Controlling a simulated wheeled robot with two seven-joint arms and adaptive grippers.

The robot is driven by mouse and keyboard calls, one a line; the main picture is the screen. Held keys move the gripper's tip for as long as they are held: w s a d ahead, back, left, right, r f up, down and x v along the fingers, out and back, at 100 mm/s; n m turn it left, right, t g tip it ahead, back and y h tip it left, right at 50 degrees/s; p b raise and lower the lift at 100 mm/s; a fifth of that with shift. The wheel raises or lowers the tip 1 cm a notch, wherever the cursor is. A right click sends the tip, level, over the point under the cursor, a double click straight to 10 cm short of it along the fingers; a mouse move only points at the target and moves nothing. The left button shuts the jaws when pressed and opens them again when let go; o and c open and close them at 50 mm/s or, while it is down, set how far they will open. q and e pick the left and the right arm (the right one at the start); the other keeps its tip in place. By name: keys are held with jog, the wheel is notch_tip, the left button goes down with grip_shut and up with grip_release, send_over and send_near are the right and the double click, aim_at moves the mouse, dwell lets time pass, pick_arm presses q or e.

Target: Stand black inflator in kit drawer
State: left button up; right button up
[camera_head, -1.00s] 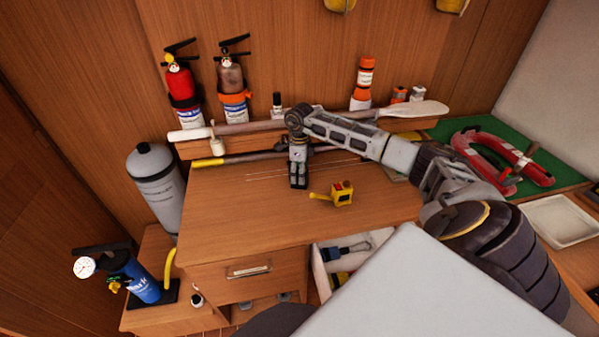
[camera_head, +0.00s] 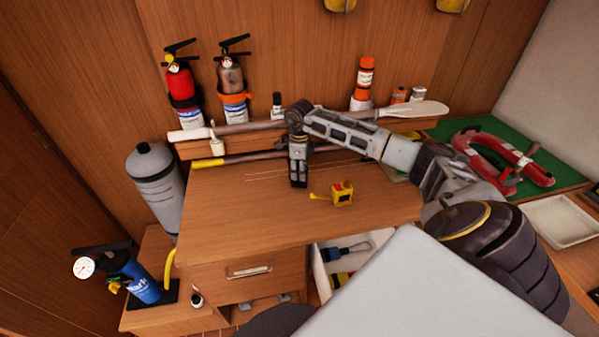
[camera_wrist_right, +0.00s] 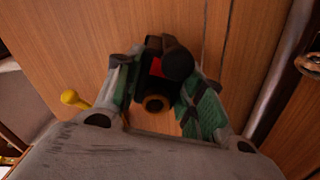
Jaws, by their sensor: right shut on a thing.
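An open white-lined drawer (camera_head: 318,268), likely the kit drawer, sits below the desk top's front edge. It holds a blue-and-black tool (camera_head: 345,252) and a yellow item. My left gripper is out of view.
A paddle (camera_head: 415,110) lies along the back ledge near two extinguishers (camera_head: 182,90). A grey cylinder (camera_head: 156,185) and blue pump (camera_head: 140,280) stand left. The desk top's front left is clear.

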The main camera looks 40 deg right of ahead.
notch_tip(320, 180, up, 8)
jog(key=shift+f+b, duration=0.1)
jog(key=shift+b, duration=0.35)
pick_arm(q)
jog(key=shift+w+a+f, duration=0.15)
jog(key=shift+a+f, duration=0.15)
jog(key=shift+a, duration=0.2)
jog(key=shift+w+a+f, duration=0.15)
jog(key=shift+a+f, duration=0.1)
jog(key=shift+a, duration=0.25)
pick_arm(e)
jog(key=shift+r, duration=0.75)
